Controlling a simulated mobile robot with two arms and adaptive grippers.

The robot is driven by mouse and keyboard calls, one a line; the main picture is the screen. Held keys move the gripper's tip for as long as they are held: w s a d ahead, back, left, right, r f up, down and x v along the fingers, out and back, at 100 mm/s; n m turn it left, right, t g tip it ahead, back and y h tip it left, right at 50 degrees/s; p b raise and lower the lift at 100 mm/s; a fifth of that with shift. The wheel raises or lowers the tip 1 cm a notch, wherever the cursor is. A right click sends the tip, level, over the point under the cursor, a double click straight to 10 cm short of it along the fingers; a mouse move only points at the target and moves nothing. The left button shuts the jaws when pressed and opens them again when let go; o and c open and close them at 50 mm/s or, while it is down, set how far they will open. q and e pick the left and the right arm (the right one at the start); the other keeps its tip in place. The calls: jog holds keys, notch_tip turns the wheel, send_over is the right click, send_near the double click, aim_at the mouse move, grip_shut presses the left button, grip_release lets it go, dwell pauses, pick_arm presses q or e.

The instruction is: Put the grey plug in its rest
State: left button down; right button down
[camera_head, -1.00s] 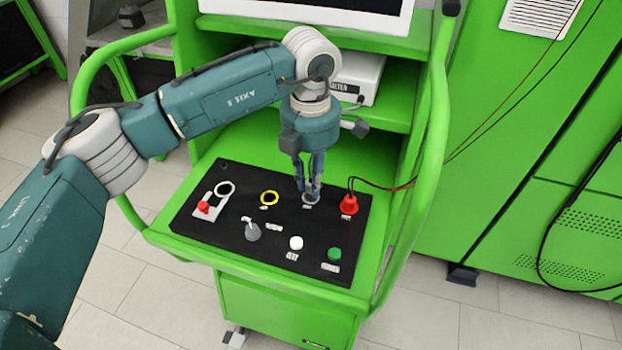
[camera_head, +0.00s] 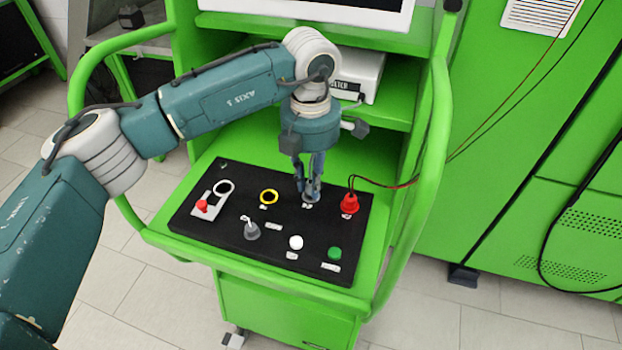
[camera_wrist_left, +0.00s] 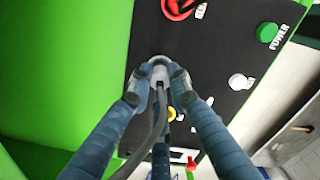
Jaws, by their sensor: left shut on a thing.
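My left gripper (camera_head: 311,193) points down over the back of the black control panel (camera_head: 225,252). Its fingers are closed around the grey plug (camera_wrist_left: 159,74), which shows between the fingertips in the left wrist view with a grey cable running back from it. In the head view the plug is mostly hidden by the fingers, low at the panel surface between the yellow ring (camera_head: 268,197) and the red plug (camera_head: 349,204). I cannot tell whether it is seated in its rest. My right gripper is not in view.
A grey knob (camera_head: 252,231), a white button (camera_head: 296,242) and a green button (camera_head: 334,253) stand at the panel's front. A red and black cable runs from the red plug to the right. Green side rails (camera_head: 436,130) flank the panel.

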pick_arm(q)
jog(key=shift+f+b, duration=0.6)
jog(key=shift+f, duration=0.1)
jog(key=c, duration=1.1)
grip_release()
jog(key=shift+r, duration=0.1)
jog(key=shift+r, duration=0.4)
jog(key=shift+r+p, duration=1.75)
jog(key=shift+r, duration=1.8)
